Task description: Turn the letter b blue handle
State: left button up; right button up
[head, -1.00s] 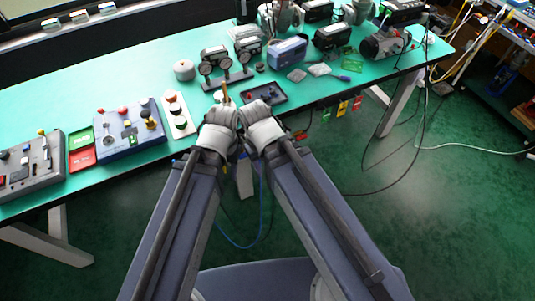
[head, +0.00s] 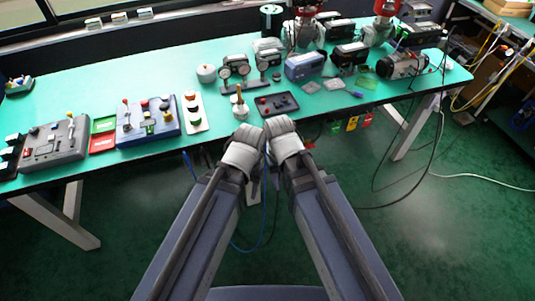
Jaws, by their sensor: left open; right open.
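No handle marked with a letter b can be made out at this size. A blue box-shaped device (head: 305,65) stands toward the back of the green table (head: 60,100). My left gripper (head: 248,134) and my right gripper (head: 279,125) are side by side at the table's front edge, below the small dark tray. Both are open and empty as far as I can see; their fingertips are largely hidden by the wrists. Neither visibly touches a device.
Red-topped valves (head: 386,8) stand at the back. Cables hang at the right.

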jog(key=y+b, duration=0.1)
jog(key=b, duration=0.6)
send_over(266, 150)
notch_tip(266, 150, down, 7)
jog(key=shift+d+f, duration=0.1)
jog(key=shift+f, duration=0.1)
notch_tip(266, 150, down, 8)
jog(key=b, duration=0.7)
jog(key=shift+r+b, duration=0.1)
jog(key=shift+b, duration=0.3)
grip_shut()
